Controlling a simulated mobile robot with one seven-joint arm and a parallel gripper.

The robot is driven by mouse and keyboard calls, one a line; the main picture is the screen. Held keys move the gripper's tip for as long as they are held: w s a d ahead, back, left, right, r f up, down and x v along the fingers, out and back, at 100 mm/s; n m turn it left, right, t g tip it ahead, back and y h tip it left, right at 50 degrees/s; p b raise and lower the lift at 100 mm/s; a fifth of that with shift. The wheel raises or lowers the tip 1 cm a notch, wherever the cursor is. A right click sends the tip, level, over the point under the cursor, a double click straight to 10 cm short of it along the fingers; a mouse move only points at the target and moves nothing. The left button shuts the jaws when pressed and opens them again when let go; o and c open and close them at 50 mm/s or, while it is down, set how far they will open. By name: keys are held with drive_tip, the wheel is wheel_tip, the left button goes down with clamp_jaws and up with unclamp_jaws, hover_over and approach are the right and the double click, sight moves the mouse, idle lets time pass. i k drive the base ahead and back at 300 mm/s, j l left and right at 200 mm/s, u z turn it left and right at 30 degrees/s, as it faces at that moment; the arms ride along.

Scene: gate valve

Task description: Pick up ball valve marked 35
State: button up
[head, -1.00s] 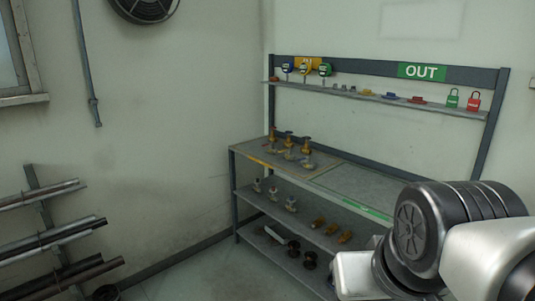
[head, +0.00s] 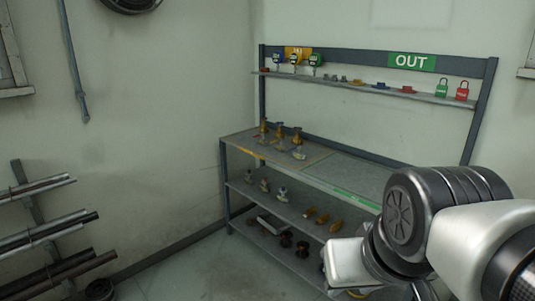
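Several small brass-coloured valves (head: 280,131) stand at the left end of the workbench top (head: 320,163). Paler valves (head: 265,184) stand on the shelf below, with brass-coloured pieces (head: 322,215) to their right. Dark pieces (head: 286,240) sit on the lowest shelf. All are too small for me to read any marking, so I cannot tell which one is marked 35. My arm (head: 430,220) reaches in from the right and covers the bench's right part. My gripper's fingers do not show in the head view.
The upper rack shelf (head: 350,86) carries gauges, small coloured parts and two padlocks (head: 452,89), under a green OUT sign (head: 411,62). Metal pipes (head: 50,235) lie on a wall rack at the left. A dark round object (head: 100,289) is on the floor. The floor before the bench's left end is clear.

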sight(280, 146)
drive_tip(key=i+j+u, duration=0.35)
drive_tip(key=i, duration=0.6)
drive_tip(key=i+l+u, duration=0.1)
drive_tip(key=i+u, duration=0.25)
drive_tip(key=i, duration=0.6)
drive_tip(key=i+j+z, duration=0.15)
drive_tip(key=i, duration=0.35)
drive_tip(key=i+j+z, duration=0.15)
drive_tip(key=i, duration=0.3)
drive_tip(key=i+j+z, duration=0.15)
drive_tip(key=i, duration=0.35)
drive_tip(key=i+z, duration=0.25)
drive_tip(key=z, duration=0.25)
drive_tip(key=i+j+z, duration=0.15)
drive_tip(key=z, duration=0.3)
drive_tip(key=i+j+z, duration=0.3)
drive_tip(key=z, duration=0.2)
drive_tip(key=i+j+z, duration=0.4)
drive_tip(key=k+l, duration=0.05)
drive_tip(key=k, duration=0.05)
